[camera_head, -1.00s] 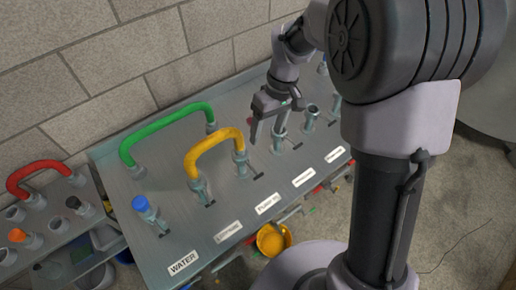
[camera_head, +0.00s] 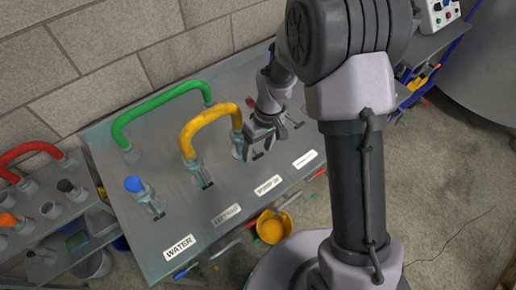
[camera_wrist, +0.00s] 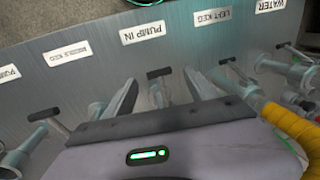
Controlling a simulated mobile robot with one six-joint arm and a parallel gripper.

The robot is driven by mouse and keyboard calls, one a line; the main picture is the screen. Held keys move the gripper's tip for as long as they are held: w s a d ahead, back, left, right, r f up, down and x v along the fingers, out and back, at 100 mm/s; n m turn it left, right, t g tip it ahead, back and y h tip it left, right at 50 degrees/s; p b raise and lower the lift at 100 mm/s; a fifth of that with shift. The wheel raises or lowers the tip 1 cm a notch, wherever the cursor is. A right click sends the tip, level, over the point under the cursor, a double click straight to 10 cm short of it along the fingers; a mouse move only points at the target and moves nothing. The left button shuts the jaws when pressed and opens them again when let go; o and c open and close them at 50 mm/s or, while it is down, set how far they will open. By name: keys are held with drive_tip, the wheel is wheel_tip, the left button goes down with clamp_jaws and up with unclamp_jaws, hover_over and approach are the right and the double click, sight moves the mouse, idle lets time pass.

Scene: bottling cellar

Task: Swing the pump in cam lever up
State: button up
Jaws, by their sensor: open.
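The PUMP IN label (camera_wrist: 142,32) is on the steel panel, and it also shows in the head view (camera_head: 268,186). The pump in cam lever (camera_wrist: 160,73) has a dark crossbar handle and sticks out from its fitting toward that label. It shows small in the head view (camera_head: 258,156). My gripper (camera_wrist: 164,90) is open, one finger on each side of this lever, apart from it as far as I can see. In the head view my gripper (camera_head: 262,143) is low over the panel. A yellow hose (camera_head: 208,122) arches to the pump in fitting, whose base my gripper hides.
The left keg lever (camera_wrist: 227,62) is to the right in the wrist view, the middle keg lever (camera_wrist: 44,115) to the left. A green hose (camera_head: 160,107) and a blue-capped fitting (camera_head: 134,184) stand on the panel. A yellow bucket (camera_head: 272,228) is on the floor.

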clamp_jaws()
drive_tip(key=r+p, duration=0.1)
drive_tip(key=p, duration=0.2)
drive_tip(key=shift+a+r+g, duration=0.1)
drive_tip(key=shift+r+g, duration=0.15)
drive_tip(key=shift+g, duration=0.15)
drive_tip(key=shift+w+a+r+g+h+p, duration=0.1)
drive_tip(key=shift+w+g+h+p, duration=0.3)
drive_tip(key=shift+p, duration=0.8)
drive_tip(key=shift+f, duration=0.2)
drive_tip(key=shift+s, duration=0.1)
unclamp_jaws()
